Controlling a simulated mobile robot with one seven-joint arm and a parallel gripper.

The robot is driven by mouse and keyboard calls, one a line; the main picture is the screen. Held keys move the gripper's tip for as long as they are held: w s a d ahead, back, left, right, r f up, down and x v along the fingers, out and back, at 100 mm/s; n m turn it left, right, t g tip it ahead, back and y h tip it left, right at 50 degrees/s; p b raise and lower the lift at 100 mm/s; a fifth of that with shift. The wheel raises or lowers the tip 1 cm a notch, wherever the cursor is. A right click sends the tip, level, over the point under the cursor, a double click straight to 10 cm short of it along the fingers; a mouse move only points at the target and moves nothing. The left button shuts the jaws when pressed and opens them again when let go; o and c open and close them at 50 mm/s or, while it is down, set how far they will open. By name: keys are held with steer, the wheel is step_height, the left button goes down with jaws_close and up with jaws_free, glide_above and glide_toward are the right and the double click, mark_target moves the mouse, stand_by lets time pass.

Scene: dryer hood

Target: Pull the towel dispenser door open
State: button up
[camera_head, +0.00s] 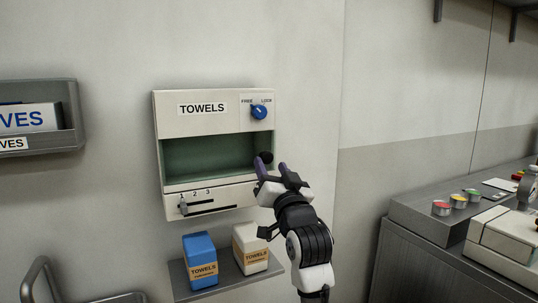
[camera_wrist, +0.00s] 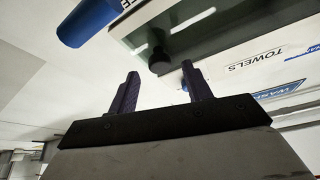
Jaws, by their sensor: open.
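The towel dispenser (camera_head: 218,126) is a cream wall box labelled TOWELS. Its door (camera_head: 205,157) is a dark green window panel, which looks closed. A black round knob (camera_head: 266,156) sits at the door's right side; it also shows in the wrist view (camera_wrist: 158,62). My gripper (camera_head: 264,167) is open at the dispenser's right edge, close to the knob. In the wrist view my gripper (camera_wrist: 160,84) has its two purple fingers apart, with the knob just beyond and between the tips. I see no grip on it. A blue FREE/LOCK dial (camera_head: 259,111) is above the door.
A numbered slider (camera_head: 183,208) is on the dispenser's lower panel. Below, a shelf (camera_head: 212,293) holds a blue carton (camera_head: 200,258) and a white carton (camera_head: 250,247). A grey glove holder (camera_head: 72,115) is at left, a counter (camera_head: 405,213) at right.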

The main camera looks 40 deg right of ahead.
steer(key=shift+p+x, duration=0.3)
steer(key=shift+x, duration=1.15)
steer(key=shift+c, duration=0.2)
jaws_close()
